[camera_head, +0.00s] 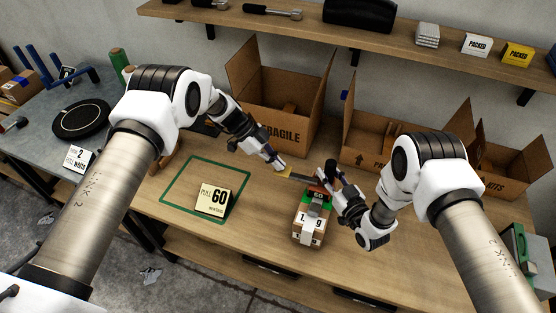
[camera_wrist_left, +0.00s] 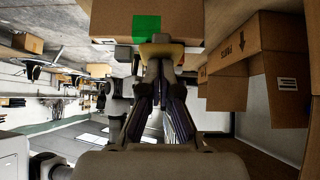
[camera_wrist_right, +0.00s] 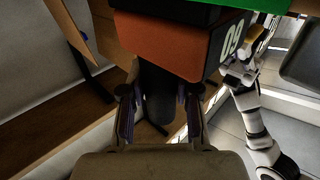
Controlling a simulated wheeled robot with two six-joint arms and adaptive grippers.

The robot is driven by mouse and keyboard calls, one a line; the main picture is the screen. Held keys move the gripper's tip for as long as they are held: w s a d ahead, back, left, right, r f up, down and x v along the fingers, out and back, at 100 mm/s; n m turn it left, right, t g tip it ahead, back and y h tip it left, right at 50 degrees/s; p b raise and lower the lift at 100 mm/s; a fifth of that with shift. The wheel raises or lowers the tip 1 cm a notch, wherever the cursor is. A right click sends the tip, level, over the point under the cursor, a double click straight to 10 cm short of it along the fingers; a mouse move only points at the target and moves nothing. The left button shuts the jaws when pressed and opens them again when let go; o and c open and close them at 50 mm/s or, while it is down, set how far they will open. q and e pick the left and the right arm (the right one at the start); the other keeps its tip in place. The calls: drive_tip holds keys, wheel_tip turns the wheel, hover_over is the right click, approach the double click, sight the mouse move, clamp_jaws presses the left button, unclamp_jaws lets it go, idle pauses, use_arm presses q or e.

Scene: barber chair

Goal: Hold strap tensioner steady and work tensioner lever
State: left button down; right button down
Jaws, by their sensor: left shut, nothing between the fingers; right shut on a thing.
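The strap tensioner (camera_head: 316,187) has an orange-red body with a black handle and sits on a small cardboard box (camera_head: 298,230) with a green strap. In the right wrist view its orange body (camera_wrist_right: 165,42) is large, and the black handle (camera_wrist_right: 157,92) stands between the fingers. My right gripper (camera_head: 338,190) is shut on this handle. The dark lever (camera_head: 301,177) sticks out left and ends in a yellow tip (camera_head: 285,172). My left gripper (camera_head: 277,164) is shut and empty at this tip, which also shows in the left wrist view (camera_wrist_left: 161,49); contact is unclear.
Open cardboard boxes (camera_head: 272,125) line the back of the bench, under a wall shelf (camera_head: 300,21).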

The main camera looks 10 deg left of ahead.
use_arm(q)
drive_tip(key=shift+a+f, duration=0.2)
drive_tip(key=shift+f, duration=0.1)
use_arm(e)
drive_tip(key=shift+d, duration=0.1)
use_arm(q)
drive_tip(key=shift+r, duration=0.1)
wheel_tip(320, 180, up, 4)
drive_tip(key=shift+a+r, duration=0.1)
drive_tip(key=v, duration=1)
drive_tip(key=shift+f, duration=0.2)
use_arm(e)
drive_tip(key=shift+f, duration=0.1)
use_arm(q)
drive_tip(key=shift+w+a, duration=0.1)
idle(0.6)
use_arm(e)
drive_tip(key=c, duration=0.8)
unclamp_jaws()
use_arm(q)
drive_tip(key=shift+w+f, duration=0.1)
use_arm(e)
drive_tip(key=shift+o, duration=0.2)
drive_tip(key=shift+w, duration=0.1)
